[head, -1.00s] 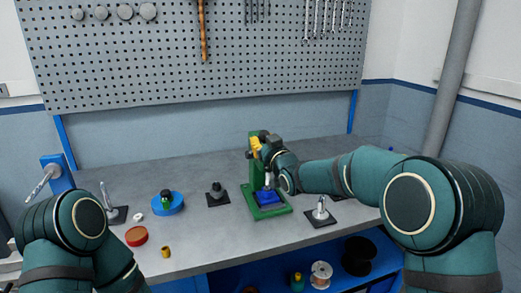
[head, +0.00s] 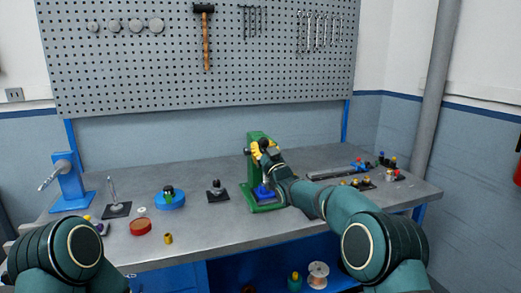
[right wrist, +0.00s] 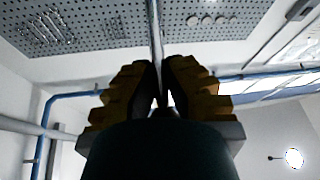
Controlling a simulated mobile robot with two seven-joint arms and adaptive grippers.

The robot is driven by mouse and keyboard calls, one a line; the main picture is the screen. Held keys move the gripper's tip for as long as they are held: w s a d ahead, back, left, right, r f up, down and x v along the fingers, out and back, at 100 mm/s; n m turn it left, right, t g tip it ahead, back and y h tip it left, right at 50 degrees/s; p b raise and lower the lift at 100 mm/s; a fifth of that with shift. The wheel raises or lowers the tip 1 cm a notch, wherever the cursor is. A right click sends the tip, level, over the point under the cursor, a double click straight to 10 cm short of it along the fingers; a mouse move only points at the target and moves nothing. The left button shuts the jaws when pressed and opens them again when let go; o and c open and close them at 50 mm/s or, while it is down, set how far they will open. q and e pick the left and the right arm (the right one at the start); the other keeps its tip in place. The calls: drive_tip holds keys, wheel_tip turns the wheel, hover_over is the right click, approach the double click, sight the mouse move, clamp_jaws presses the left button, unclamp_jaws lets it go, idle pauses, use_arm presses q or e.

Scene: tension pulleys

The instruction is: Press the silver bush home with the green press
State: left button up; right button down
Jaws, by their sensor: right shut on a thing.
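The green press (head: 255,140) stands on the middle of the bench, its base (head: 264,207) flat on the bench top. A blue block (head: 262,191) sits on that base under the press head. I cannot make out the silver bush; the press and my right arm cover much of that spot. My right gripper (head: 259,149), with yellow fingers, is at the upper part of the press, shut on the press handle. In the right wrist view the fingers (right wrist: 163,85) are close together, with a thin grey bar (right wrist: 155,28) rising beyond them. My left gripper is out of view.
Left of the press are a black-based part (head: 216,192), a blue disc (head: 170,202), a red disc (head: 140,228) and a small brass bush (head: 168,239). Several small coloured parts (head: 388,163) and a grey rail (head: 340,172) lie on the right. The bench front between is clear.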

drive_tip(key=c, duration=1.5)
unclamp_jaws()
drive_tip(key=shift+s+a+f, duration=0.15)
drive_tip(key=shift+a+f, duration=0.05)
drive_tip(key=shift+f, duration=0.2)
drive_tip(key=o, duration=0.5)
drive_tip(key=shift+s, duration=0.1)
drive_tip(key=shift+w, duration=0.4)
drive_tip(key=shift+s+d+r, duration=0.1)
drive_tip(key=shift+s+r, duration=0.05)
drive_tip(key=shift+s, duration=0.05)
drive_tip(key=v, duration=1.2)
drive_tip(key=shift+w, duration=0.1)
